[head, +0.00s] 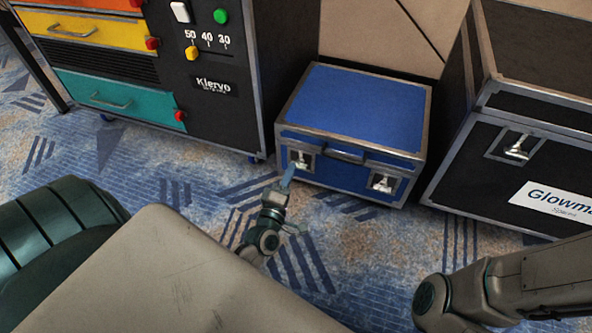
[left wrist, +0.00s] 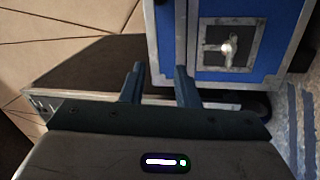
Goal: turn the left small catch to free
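The blue case (head: 350,105) stands on the carpet with two small silver catches on its front. The left small catch (head: 301,162) is near the front's left end, and the right catch (head: 382,183) is near the other end. My left gripper (head: 288,176) is just in front of and below the left catch, with its fingers pointing up at the case. In the left wrist view the gripper (left wrist: 159,80) is open and empty. A silver catch on its square plate (left wrist: 228,46) shows to the right of the fingers, outside the gap. My right gripper is out of view.
The black Klervo rack (head: 220,125) with coloured drawers stands left of the blue case. A large black Glowmax case (head: 470,190) stands close on the right. The blue case's carry handle (head: 343,152) lies between the catches.

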